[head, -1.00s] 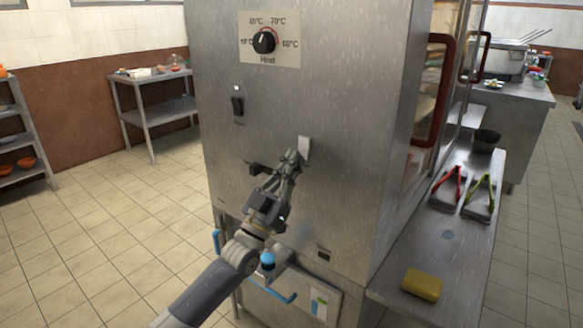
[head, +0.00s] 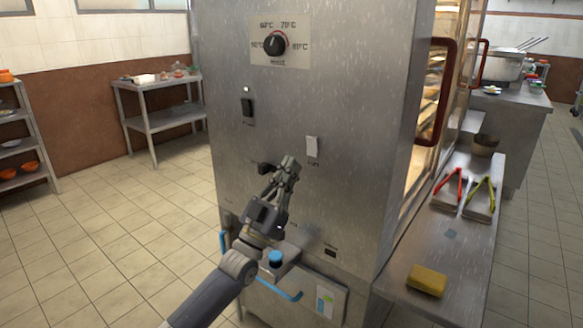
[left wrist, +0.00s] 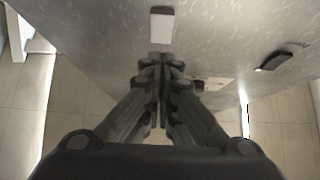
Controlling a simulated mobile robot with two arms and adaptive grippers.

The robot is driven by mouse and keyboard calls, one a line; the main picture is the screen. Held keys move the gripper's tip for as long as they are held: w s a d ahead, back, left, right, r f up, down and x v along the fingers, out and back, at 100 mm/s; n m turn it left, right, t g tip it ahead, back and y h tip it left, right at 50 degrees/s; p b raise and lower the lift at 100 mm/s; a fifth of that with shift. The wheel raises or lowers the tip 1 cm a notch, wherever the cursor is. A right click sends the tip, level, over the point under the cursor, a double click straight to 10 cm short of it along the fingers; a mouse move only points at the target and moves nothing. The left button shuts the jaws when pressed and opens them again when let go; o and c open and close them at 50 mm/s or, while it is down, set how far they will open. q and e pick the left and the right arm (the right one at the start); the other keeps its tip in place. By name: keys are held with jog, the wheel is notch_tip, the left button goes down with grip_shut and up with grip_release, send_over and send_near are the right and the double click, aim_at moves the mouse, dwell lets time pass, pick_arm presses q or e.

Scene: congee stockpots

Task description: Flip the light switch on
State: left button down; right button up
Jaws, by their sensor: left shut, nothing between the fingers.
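A white rocker switch (head: 313,147) is on the steel side panel of a tall cabinet (head: 365,130). It also shows at the top of the left wrist view (left wrist: 162,25). My left gripper (head: 289,162) is shut and empty, just below and left of the white switch in the head view, with a small gap between them. In the left wrist view its closed fingertips (left wrist: 160,60) point toward the switch. A black switch (head: 248,110) with a small lit lamp above it is higher up to the left. Warm light shows behind the cabinet's glass door.
A heat knob (head: 275,43) is above the switches. A steel counter (head: 450,235) at the right bears a yellow sponge (head: 427,281), red tongs (head: 449,188), green tongs (head: 482,195) and a bowl (head: 485,145). The tiled floor at left is clear.

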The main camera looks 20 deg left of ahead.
pick_arm(q)
jog(key=s+a+f, duration=0.1)
jog(key=s+f, duration=0.3)
jog(key=f, duration=0.4)
jog(key=shift+s+a, duration=0.4)
pick_arm(e)
jog(key=shift+w+d+r, duration=0.1)
jog(key=shift+d+r, duration=0.1)
jog(key=shift+r, duration=0.3)
